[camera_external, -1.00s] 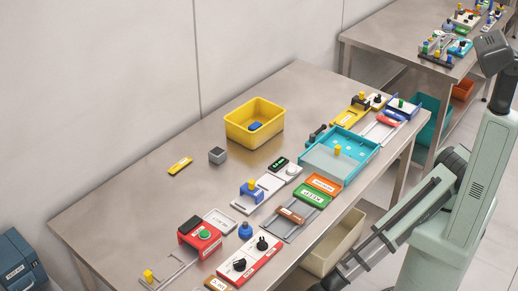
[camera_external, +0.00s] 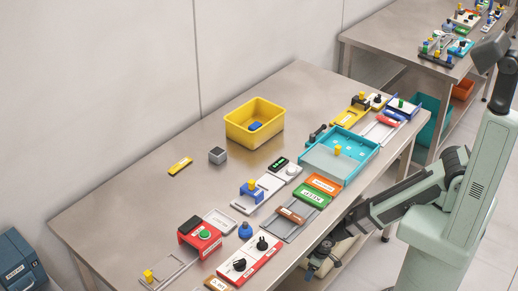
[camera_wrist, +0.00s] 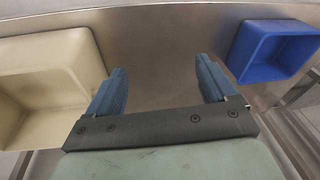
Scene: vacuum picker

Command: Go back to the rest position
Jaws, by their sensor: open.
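My gripper (camera_wrist: 160,82) shows in the wrist view with its two blue fingers wide apart and nothing between them. In the external view my arm is bent beside the front edge of the steel table (camera_external: 130,205), with its wrist low near that edge. The fingertips cannot be made out there. In the wrist view a beige bin (camera_wrist: 85,50) lies left of the fingers and a blue bin (camera_wrist: 272,50) to the right, both apart from them.
On the table are a yellow bin (camera_external: 240,132) with a blue piece inside, a teal tray (camera_external: 320,162), a red box with a green button (camera_external: 200,238), a grey cube (camera_external: 217,155) and several small fixtures. The table's back left is mostly clear.

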